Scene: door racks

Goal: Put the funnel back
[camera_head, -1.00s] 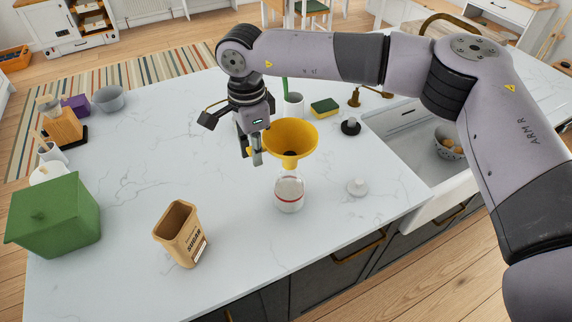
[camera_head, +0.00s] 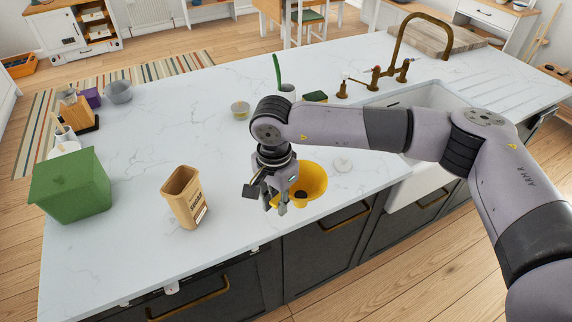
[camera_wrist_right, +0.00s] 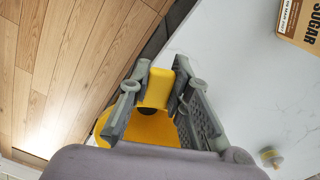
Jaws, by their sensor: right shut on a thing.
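The yellow funnel (camera_head: 316,180) is in my right gripper (camera_head: 277,207), near the counter's front edge in the head view. In the right wrist view the funnel (camera_wrist_right: 150,128) shows between the two fingers of my right gripper (camera_wrist_right: 162,72), which are shut on it. Its wide mouth faces up in the head view, with a dark hole at the bottom. The clear bottle does not show now; my arm and the funnel may hide it. My left gripper is not in view.
The sugar box (camera_head: 184,196) stands open left of my gripper. A green box (camera_head: 70,186) is further left. A small bowl (camera_head: 240,109) stands behind. The counter's middle left is clear.

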